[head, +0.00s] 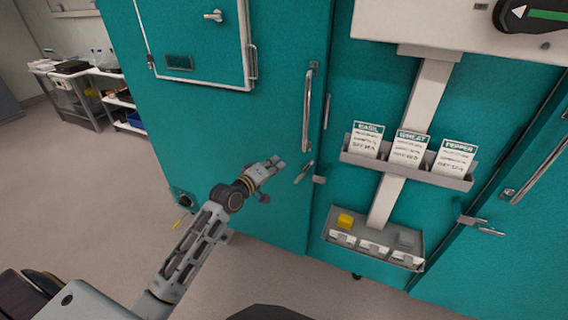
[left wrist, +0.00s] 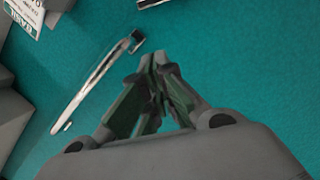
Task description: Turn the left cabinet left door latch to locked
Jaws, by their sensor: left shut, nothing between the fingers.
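The left cabinet (head: 215,125) is teal, with a long vertical metal handle (head: 307,110) on its door. Below the handle is a small metal latch lever (head: 304,172), tilted up to the right. My left gripper (head: 279,163) is shut and empty, a little left of the latch and apparently apart from it. In the left wrist view the shut fingers (left wrist: 152,62) point at the teal door. A long metal bar there, likely the handle (left wrist: 95,82), runs diagonally left of the fingers. A small metal piece, perhaps the latch (left wrist: 150,3), is cut off at the top edge. My right gripper is not in view.
Right of the latch, a rack of labelled cards (head: 405,170) and a grey tray (head: 375,262) with a yellow block (head: 345,220) stand out from the teal front. Another latch (head: 481,225) is farther right. A cart (head: 80,100) stands at far left. The floor (head: 90,205) is clear.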

